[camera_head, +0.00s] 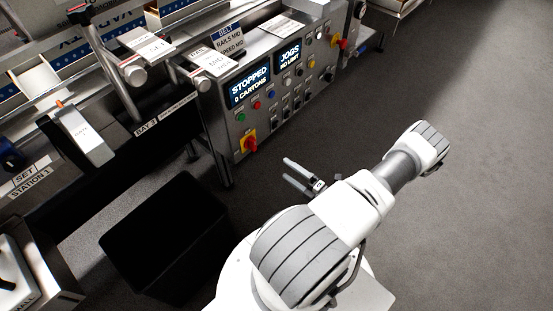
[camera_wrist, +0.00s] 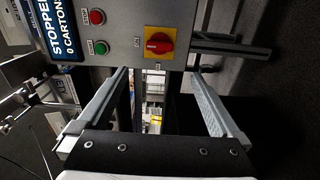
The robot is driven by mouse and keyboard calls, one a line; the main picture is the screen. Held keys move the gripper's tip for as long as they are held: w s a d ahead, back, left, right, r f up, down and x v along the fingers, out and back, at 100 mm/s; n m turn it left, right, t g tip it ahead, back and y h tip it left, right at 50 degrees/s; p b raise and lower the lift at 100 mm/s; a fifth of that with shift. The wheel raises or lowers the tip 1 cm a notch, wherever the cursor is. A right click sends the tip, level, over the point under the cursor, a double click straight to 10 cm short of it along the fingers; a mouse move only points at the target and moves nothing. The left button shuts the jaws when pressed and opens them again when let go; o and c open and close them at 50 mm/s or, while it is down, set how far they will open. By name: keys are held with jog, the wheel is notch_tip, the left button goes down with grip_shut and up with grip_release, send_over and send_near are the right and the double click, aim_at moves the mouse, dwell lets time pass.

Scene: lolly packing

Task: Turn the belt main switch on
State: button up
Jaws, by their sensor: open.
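The belt main switch is most likely the red rotary knob on a yellow plate (camera_head: 249,143), low on the left of the control panel's front. In the wrist view the red knob (camera_wrist: 158,43) on its yellow plate is near the top centre, beyond the fingertips. My gripper (camera_head: 302,175) is in front of the panel, lower and to the right of the switch, apart from it. In the wrist view my gripper (camera_wrist: 160,82) is open and empty, its two fingers spread wide.
The control panel (camera_head: 300,97) has displays reading "STOPPED 0 CARTONS" and "JOGS NO LIMIT". A red button (camera_wrist: 97,17) and a green button (camera_wrist: 101,47) sit beside the switch. A black bin (camera_head: 165,235) stands on the floor at left. The floor at right is clear.

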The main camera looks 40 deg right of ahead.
jog(key=shift+s+d, duration=0.1)
jog(key=shift+s, duration=1.3)
